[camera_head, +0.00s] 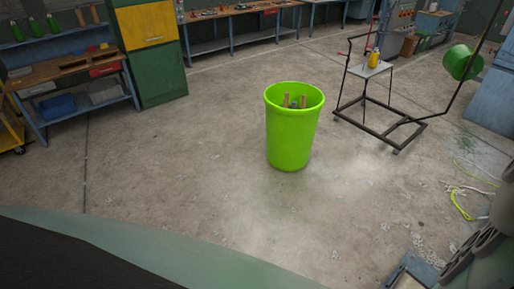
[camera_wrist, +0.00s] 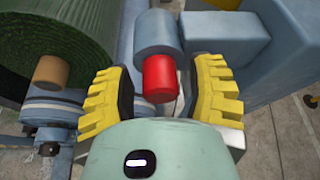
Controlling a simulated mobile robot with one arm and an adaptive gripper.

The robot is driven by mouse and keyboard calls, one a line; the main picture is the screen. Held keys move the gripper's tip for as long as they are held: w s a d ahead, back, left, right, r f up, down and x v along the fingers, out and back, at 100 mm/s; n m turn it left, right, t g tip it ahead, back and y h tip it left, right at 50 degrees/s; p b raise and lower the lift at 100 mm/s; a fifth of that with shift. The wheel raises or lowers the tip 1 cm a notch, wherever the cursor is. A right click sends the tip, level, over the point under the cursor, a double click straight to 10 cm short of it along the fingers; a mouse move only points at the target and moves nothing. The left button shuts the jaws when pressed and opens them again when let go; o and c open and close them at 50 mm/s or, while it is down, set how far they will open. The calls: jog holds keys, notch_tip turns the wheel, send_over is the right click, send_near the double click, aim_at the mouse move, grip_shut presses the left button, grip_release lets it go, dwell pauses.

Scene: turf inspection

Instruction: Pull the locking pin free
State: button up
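In the wrist view a red cylinder (camera_wrist: 160,78), which looks like the locking pin's end, sticks out of a blue-grey cylindrical housing (camera_wrist: 157,33). My gripper (camera_wrist: 160,90) has its two yellow ridged fingers on either side of the red cylinder. The fingers are open, with a gap showing on both sides of it. The rest of the pin, inside the housing, is hidden. The head view shows neither the pin nor my gripper.
A large dark green ribbed roll (camera_wrist: 50,40) with a brown shaft end (camera_wrist: 52,72) is at the left in the wrist view. Blue-grey blocks (camera_wrist: 225,35) stand at the right. In the head view a lime green bin (camera_head: 290,135) stands on open concrete floor.

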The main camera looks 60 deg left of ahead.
grip_shut()
dwell(0.7)
